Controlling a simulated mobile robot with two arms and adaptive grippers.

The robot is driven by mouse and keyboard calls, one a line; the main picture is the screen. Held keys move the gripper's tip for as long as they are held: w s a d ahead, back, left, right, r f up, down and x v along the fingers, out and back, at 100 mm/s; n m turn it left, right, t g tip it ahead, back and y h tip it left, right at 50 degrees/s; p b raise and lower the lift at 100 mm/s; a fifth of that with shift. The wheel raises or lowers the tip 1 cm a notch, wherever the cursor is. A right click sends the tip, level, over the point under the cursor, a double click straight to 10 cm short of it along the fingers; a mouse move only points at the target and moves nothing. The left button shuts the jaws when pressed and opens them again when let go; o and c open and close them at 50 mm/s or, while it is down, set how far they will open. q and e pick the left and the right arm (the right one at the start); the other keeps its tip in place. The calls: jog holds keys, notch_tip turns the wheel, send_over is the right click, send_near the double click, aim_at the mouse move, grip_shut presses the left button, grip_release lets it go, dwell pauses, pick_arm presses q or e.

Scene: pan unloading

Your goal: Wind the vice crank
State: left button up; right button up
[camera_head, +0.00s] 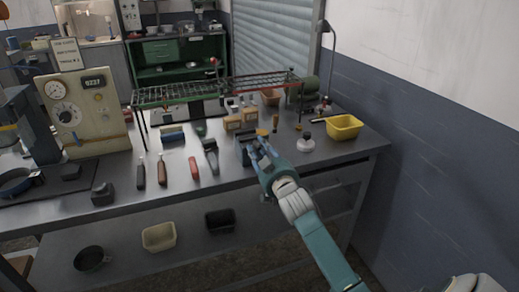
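A small dark vice (246,150) sits on the metal workbench (225,186), near its front edge right of the middle. My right arm reaches in from the lower right, and its teal gripper (263,153) is right at the vice's right side. The gripper's fingers point toward the vice and cover that part of it. The vice crank is hidden or too small to make out, so I cannot tell whether the fingers touch it or how far apart they are. My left gripper is not in view.
A white-capped bottle (306,143) and yellow bin (343,127) stand right of the gripper. Several hand tools, including a red-handled one (193,168), lie left of the vice. A wire rack (215,90) stands behind. A beige gauge box (85,115) stands left.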

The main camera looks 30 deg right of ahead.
grip_shut()
jog(key=shift+a+n, duration=0.15)
jog(key=shift+n, duration=0.15)
